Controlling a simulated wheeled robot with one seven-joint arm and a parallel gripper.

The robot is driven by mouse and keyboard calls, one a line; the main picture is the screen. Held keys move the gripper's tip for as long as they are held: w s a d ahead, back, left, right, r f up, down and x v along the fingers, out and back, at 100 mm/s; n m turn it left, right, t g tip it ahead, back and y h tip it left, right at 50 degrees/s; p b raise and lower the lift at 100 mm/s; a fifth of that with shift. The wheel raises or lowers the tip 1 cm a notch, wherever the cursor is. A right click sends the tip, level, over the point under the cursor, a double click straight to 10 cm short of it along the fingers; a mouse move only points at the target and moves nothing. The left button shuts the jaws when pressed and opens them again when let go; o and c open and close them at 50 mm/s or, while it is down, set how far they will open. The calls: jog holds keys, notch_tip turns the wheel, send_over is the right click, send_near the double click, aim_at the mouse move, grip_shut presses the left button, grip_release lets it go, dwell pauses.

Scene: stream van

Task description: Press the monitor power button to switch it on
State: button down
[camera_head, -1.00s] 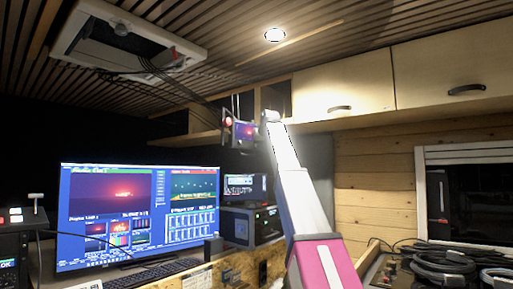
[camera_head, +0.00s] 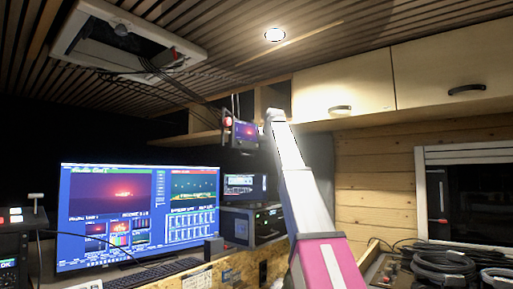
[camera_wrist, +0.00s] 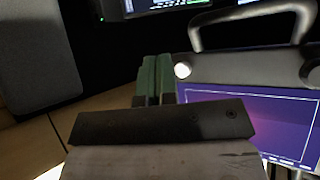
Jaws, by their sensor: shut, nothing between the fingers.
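A small monitor with a dark frame hangs below the wooden cabinets in the head view (camera_head: 244,137). In the wrist view its screen (camera_wrist: 255,118) is lit purple, and a metal handle arches over its top. A round, bright white button (camera_wrist: 182,70) sits at the frame's upper left corner. My gripper (camera_wrist: 154,68) is shut and empty, its green fingers pointing just left of the button. I cannot tell whether they touch the monitor's edge. In the head view my gripper's fingers are not clearly visible; the arm reaches up close to the right of the monitor.
A large lit screen (camera_head: 138,215) stands on the desk at left, with a keyboard (camera_head: 155,273) before it. Wooden cabinets (camera_head: 340,90) hang at upper right. A grey box (camera_wrist: 38,60) is left of my gripper. Coiled cables (camera_head: 445,262) lie at lower right.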

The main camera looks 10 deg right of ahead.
jog(key=s+d, duration=0.2)
jog(key=s, duration=0.1)
jog(key=shift+s+d, duration=0.2)
jog(key=shift+d, duration=0.2)
dwell(0.3)
notch_tip(320, 180, down, 50)
jog(key=s+m+g, duration=0.1)
jog(key=s+g, duration=0.2)
jog(key=g, duration=0.2)
jog(key=s+f+g, duration=0.1)
jog(key=s+f, duration=0.3)
jog(key=f, duration=0.4)
jog(key=s+a+f+g+h, duration=0.1)
jog(key=s+f, duration=0.4)
jog(key=f, duration=0.2)
jog(key=s+f+g, duration=0.1)
jog(key=s+f, duration=0.3)
jog(key=f, duration=0.4)
jog(key=s+f+m+g, duration=0.1)
jog(key=s+f+g, duration=0.1)
jog(key=s+f, duration=1.4)
jog(key=shift+s+a+g+h, duration=0.3)
jog(key=shift+s+g+h, duration=0.1)
jog(key=shift+s, duration=0.35)
